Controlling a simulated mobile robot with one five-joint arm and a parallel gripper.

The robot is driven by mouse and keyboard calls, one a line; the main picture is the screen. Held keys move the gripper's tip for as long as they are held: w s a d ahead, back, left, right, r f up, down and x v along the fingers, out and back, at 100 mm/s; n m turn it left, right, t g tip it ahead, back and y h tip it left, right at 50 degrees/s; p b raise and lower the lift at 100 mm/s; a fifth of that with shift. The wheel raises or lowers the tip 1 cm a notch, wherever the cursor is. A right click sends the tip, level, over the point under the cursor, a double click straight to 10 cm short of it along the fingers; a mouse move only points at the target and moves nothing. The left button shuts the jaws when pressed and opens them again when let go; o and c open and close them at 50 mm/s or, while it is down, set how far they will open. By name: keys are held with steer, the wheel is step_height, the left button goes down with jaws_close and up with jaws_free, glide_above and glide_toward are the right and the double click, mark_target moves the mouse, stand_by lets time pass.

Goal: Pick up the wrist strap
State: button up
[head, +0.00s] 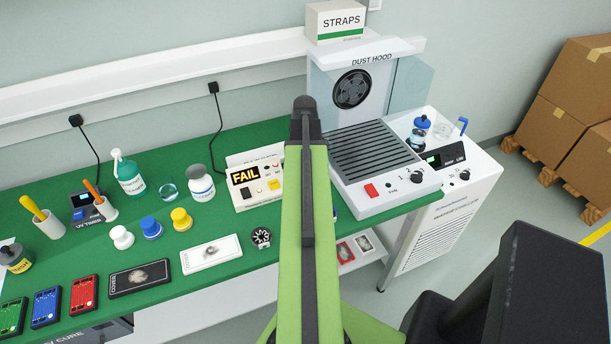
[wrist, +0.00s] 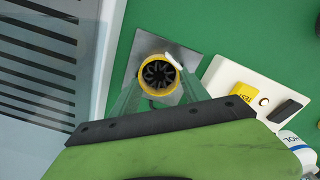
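A white box labelled STRAPS (head: 341,22) stands on top of the dust hood in the head view. My green arm rises through the middle of the head view and hides part of the bench; my gripper does not show there. In the wrist view, a yellow ring with a dark, petal-like middle (wrist: 158,73) shows over a grey metal plate (wrist: 143,47). Greenish pieces flank it, partly behind my arm's black edge.
The white tester (head: 256,185) reads FAIL; it also shows in the wrist view (wrist: 245,88). The dust hood (head: 374,80) stands to its right. Bottles, coloured caps and trays crowd the green bench (head: 228,279). Cardboard boxes (head: 571,100) stand at the far right.

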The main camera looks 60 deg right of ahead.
steer(key=c, duration=0.7)
step_height(320, 180, up, 28)
steer(key=p, duration=2.8)
